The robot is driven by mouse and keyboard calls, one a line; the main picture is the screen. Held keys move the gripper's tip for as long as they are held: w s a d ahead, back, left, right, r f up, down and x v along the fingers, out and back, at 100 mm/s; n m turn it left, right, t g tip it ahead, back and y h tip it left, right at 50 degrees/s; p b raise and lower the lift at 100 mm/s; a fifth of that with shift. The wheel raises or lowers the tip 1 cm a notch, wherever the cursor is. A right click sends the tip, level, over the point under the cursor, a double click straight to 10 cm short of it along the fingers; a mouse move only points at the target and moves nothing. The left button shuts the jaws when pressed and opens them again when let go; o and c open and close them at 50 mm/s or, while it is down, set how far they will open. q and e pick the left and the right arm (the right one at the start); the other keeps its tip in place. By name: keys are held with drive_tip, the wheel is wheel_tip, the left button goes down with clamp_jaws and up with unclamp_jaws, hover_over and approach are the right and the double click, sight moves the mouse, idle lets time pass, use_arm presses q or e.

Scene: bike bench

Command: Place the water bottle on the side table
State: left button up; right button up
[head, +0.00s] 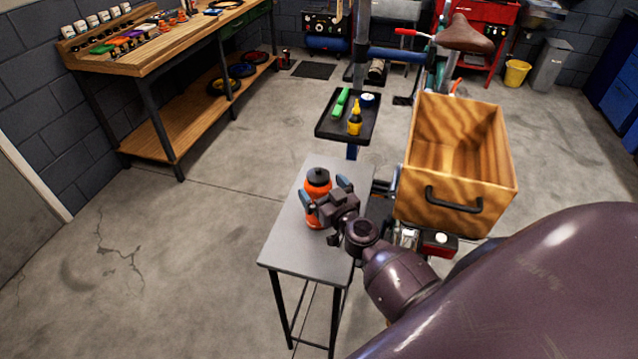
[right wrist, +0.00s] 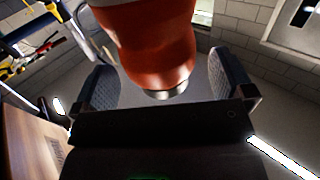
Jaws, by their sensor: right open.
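The water bottle (head: 317,184) is orange with a dark cap and stands upright on the grey side table (head: 295,247). My right gripper (head: 306,197) is at the bottle, with its fingers on either side of it. In the right wrist view the orange bottle (right wrist: 152,45) shows between the two open fingers (right wrist: 160,85), with a visible gap on each side. The bottle's far side is hidden, and the gripper covers part of its right side in the head view. My left gripper is not in view.
A wooden crate (head: 458,190) with a black handle is right of the side table. A black tray (head: 330,128) holding a yellow bottle and a green item stands behind it. A wooden workbench (head: 150,62) is at the back left. Floor left of the table is clear.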

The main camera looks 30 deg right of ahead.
drive_tip(key=s+a+f+g+y, duration=0.1)
drive_tip(key=s+a+f, duration=0.1)
drive_tip(key=s, duration=0.3)
drive_tip(key=s+a+f+n+g, duration=0.1)
drive_tip(key=s+f, duration=0.1)
drive_tip(key=s, duration=0.4)
drive_tip(key=s+a+f+n+g+y+b, duration=0.1)
drive_tip(key=s+a+f, duration=0.1)
drive_tip(key=s, duration=0.3)
drive_tip(key=shift+s+a+f+y, duration=0.15)
drive_tip(key=shift+a+y, duration=0.15)
drive_tip(key=s+f+g+h, duration=0.1)
drive_tip(key=s+f+g, duration=0.2)
drive_tip(key=s+f, duration=0.2)
drive_tip(key=shift+s+f+g+h, duration=0.25)
drive_tip(key=shift+s+g+h, duration=0.05)
drive_tip(key=shift+s, duration=0.55)
